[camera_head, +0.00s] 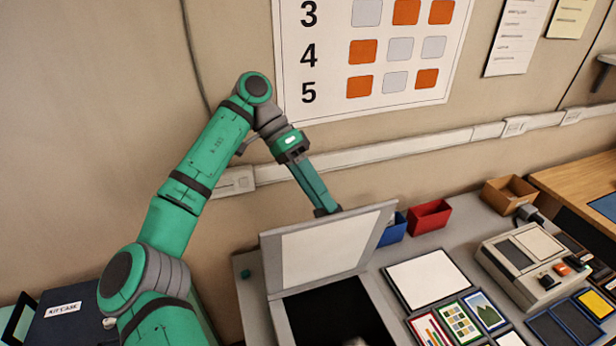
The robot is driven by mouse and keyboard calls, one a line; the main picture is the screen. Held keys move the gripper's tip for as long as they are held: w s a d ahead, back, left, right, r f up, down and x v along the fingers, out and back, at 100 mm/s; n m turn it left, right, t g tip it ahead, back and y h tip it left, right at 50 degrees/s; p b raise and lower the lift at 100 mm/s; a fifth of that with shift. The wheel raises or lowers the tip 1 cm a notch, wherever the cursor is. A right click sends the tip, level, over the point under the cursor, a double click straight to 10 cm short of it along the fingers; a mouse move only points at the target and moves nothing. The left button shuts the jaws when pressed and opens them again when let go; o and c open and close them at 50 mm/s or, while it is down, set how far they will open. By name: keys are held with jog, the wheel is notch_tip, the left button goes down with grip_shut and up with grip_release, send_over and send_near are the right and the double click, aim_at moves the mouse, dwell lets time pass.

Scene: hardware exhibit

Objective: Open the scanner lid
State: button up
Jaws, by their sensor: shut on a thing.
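The scanner (281,322) sits at the bottom middle of the grey bench, with its dark bed showing. Its lid (325,250), a grey frame with a pale inner panel, stands raised steeply at the back of the bed and is tilted. My arm comes from the left and reaches down behind the lid. My gripper (328,211) is at the lid's upper edge and is shut on it. The fingertips are partly hidden by the lid. The scanner's front is cut off by the picture's lower edge.
A blue bin (393,230), a red bin (430,217) and a brown box (508,194) stand at the back. A white sheet (425,277) and several picture cards lie right of the scanner. A grey device (535,262) stands further right. The wall is close behind.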

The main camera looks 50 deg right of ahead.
jog(key=shift+v, duration=5.15)
jog(key=shift+c, duration=1.1)
jog(key=shift+a, duration=0.1)
